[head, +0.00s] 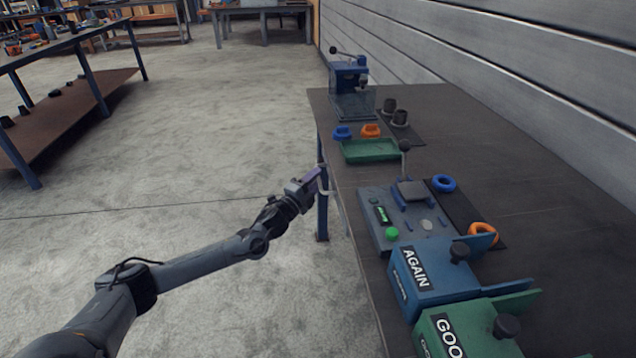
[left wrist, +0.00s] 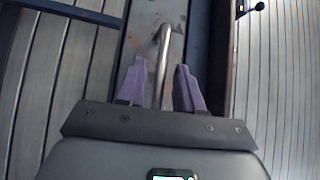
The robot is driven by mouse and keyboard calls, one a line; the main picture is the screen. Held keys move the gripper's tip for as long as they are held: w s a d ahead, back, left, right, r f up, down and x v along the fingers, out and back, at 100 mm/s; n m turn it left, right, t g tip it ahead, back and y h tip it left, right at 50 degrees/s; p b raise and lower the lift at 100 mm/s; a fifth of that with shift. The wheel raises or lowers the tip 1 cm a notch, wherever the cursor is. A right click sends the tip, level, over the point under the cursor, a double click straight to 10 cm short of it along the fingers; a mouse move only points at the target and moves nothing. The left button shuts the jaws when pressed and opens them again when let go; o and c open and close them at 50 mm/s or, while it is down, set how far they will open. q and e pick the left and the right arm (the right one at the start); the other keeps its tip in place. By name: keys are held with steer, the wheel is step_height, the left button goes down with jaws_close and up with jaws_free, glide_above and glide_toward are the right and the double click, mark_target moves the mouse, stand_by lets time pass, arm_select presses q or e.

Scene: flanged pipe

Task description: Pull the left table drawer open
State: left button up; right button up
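My left gripper (head: 316,178) is at the table's left edge, beside a pale metal handle (head: 332,193). In the left wrist view the two purple fingers of my left gripper (left wrist: 160,72) are apart. The curved handle (left wrist: 162,50) runs between them, with a gap visible on both sides. Behind the handle is a scuffed grey panel (left wrist: 146,22), which looks like the drawer front. The drawer is mostly hidden under the tabletop in the head view, and I cannot tell how far it is out. My right gripper is not in view.
The table (head: 480,130) carries a blue press (head: 350,88), a green tray (head: 370,151), a grey fixture (head: 375,225), a blue AGAIN box (head: 430,272) and a green box (head: 465,330). The floor (head: 200,200) left of the table is clear.

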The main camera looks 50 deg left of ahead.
arm_select(q)
steer(key=shift+b+x, duration=0.3)
steer(key=shift+x, duration=0.5)
jaws_close()
